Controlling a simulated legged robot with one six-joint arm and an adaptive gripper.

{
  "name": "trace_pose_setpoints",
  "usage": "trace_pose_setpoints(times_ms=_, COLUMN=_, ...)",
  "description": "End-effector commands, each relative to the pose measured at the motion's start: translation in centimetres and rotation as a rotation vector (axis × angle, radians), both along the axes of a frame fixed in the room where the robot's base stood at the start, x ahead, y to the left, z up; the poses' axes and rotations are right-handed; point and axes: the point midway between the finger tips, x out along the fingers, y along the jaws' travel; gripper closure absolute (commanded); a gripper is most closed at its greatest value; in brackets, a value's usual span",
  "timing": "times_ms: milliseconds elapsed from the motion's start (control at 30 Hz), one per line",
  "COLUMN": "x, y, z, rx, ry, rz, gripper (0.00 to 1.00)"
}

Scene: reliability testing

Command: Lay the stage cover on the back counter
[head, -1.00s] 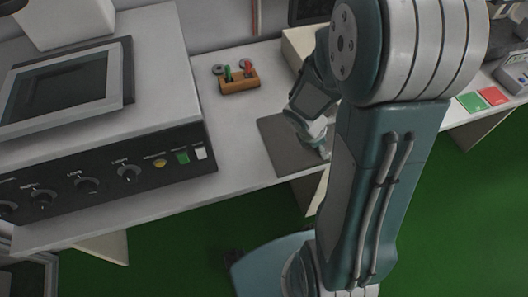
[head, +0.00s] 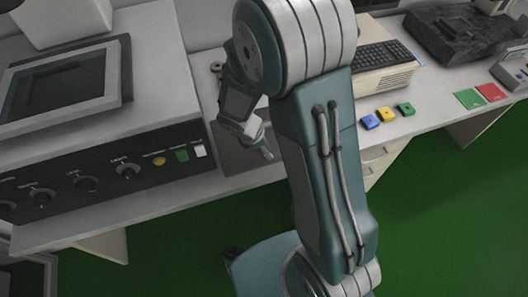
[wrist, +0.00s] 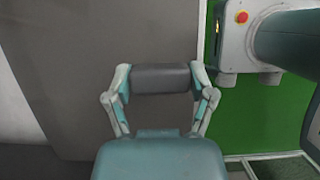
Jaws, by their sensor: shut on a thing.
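My gripper (wrist: 160,85) is shut on a dark grey block, which I take to be the stage cover (wrist: 160,78). The block spans the gap between the two fingertips in the wrist view. In the head view my gripper (head: 260,147) is over the dark grey mat near the counter's front edge, and the held block cannot be made out. The white counter (head: 432,112) runs across the head view. The wrist view looks down on the mat (wrist: 112,35), apparently below the block; whether they touch cannot be told.
A console with a screen and knobs (head: 88,182) stands left of my gripper. Blue (head: 370,122), yellow (head: 385,115) and green (head: 405,108) blocks lie right of my arm. A keyboard (head: 380,54) and a dark machine (head: 460,35) stand behind them. Green floor (head: 430,210) lies in front.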

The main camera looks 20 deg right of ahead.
Motion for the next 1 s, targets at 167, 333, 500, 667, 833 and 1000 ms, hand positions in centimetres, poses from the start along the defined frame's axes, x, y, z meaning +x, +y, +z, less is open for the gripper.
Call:
trace_pose_setpoints(times_ms=167, x=-0.1, y=0.0, z=-2.8, rx=-0.001, ry=0.006, rz=0.002, gripper=0.87)
trace_pose_setpoints(times_ms=333, x=0.1, y=0.4, z=-3.4, rx=0.000, ry=0.002, rz=0.001, gripper=0.87)
trace_pose_setpoints(times_ms=500, x=0.1, y=0.4, z=-3.4, rx=0.000, ry=0.001, rz=0.001, gripper=0.87)
trace_pose_setpoints(times_ms=667, x=0.1, y=0.4, z=-3.5, rx=0.000, ry=0.001, rz=0.001, gripper=0.00)
trace_pose_setpoints(times_ms=833, x=0.1, y=0.4, z=-3.5, rx=0.000, ry=0.001, rz=0.001, gripper=0.00)
trace_pose_setpoints(times_ms=1000, x=0.1, y=0.4, z=-3.5, rx=0.000, ry=0.001, rz=0.001, gripper=0.00)
